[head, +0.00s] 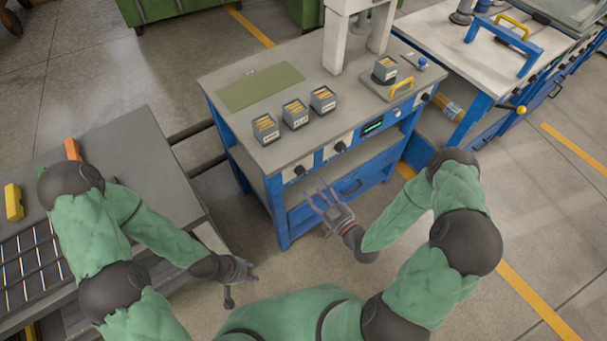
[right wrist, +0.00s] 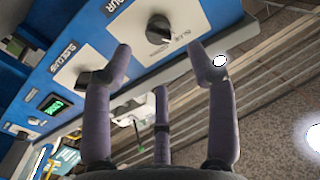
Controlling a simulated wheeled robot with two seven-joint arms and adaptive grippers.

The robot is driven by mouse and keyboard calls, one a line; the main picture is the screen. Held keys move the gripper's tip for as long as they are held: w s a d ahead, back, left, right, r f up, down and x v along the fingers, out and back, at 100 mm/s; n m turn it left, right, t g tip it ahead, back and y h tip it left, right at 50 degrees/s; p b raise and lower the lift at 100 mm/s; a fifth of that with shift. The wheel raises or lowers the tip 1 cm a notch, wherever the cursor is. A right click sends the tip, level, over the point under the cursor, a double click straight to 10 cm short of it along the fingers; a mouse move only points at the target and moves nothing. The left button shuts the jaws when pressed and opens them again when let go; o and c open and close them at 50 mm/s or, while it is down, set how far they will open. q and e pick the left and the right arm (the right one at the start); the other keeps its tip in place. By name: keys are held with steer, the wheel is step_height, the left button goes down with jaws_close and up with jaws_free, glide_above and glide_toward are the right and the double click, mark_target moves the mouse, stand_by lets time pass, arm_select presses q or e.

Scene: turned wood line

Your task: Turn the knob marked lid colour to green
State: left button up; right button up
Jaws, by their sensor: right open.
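A dark round knob (right wrist: 159,29) on a pale plate shows at the top of the right wrist view. My right gripper (head: 323,197) is open and empty in front of the bench. Its spread fingers (right wrist: 160,55) point toward the panel, apart from the knob. My left gripper (head: 243,270) hangs low at the left; its finger opening is unclear.
A second knob (head: 340,146) and a green-lit display (head: 373,127) are farther right on the same panel. Several small bins (head: 296,115) stand on the bench top (head: 350,100). A drawer (head: 345,187) lies below the panel. Open floor lies between me and the bench.

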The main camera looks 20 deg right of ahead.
mark_target(304, 175)
steer(key=b+x, duration=0.1)
steer(key=x, duration=0.7)
